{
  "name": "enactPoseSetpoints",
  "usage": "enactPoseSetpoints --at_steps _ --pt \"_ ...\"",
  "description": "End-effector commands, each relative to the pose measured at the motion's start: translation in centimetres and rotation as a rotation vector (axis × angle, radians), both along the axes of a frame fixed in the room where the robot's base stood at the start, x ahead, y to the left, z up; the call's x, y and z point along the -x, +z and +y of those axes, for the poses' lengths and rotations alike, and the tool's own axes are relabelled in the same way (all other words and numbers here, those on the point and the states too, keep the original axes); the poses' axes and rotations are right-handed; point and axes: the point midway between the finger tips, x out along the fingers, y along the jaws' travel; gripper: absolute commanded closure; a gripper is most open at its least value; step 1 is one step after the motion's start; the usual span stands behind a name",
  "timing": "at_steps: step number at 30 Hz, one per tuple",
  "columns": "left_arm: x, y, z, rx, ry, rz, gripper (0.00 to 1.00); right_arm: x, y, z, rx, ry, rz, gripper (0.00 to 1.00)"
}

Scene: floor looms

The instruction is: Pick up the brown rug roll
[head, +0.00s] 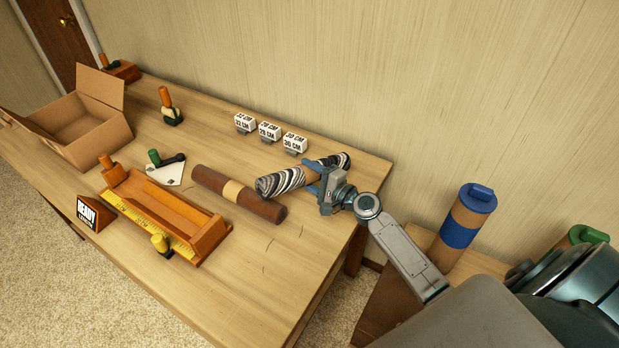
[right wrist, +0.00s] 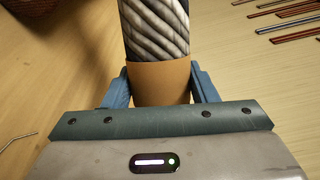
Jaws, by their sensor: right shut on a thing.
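The brown rug roll (head: 240,194) lies on the table with a tan band around its middle. A black-and-white striped rug roll (head: 281,182) is just to its right; it also shows in the right wrist view (right wrist: 155,32). My right gripper (head: 318,180) is shut on the striped roll, not on the brown one. In the right wrist view its blue fingers stand on both sides of the striped roll's tan band (right wrist: 160,82). I cannot tell whether the striped roll is clear of the table. My left gripper is not in view.
An orange wooden measuring tray (head: 170,205) and a READY sign (head: 88,214) stand left of the brown roll. Three size blocks (head: 269,131) stand behind the rolls. An open cardboard box (head: 80,125) is at the far left. The table front right is clear.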

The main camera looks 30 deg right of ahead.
Motion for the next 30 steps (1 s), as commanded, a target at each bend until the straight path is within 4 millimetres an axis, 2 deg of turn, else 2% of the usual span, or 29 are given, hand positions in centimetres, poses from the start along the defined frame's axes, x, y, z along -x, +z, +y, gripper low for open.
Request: enactPoseSetpoints --at_steps 7,9,13,28,29,30 --pt "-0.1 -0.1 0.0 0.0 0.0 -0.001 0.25 -2.4 -0.1 -1.2 -0.002 -0.002 -0.002 0.86" --pt "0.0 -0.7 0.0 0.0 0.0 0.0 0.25 -2.1 -1.9 -1.1 -0.003 -0.001 0.002 0.86" --pt "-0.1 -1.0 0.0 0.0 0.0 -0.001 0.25 -2.1 -3.2 -1.1 -0.001 0.0 0.0 0.86" --pt "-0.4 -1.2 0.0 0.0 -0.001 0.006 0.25 -2.1 -3.7 -1.0 0.0 0.0 -0.001 0.86" --pt "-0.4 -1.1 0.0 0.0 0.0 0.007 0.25 -2.1 -3.7 -1.0 -0.001 0.0 0.0 0.46" --pt "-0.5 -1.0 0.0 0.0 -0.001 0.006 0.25 -2.1 -3.7 -1.0 -0.001 0.0 0.0 0.38"
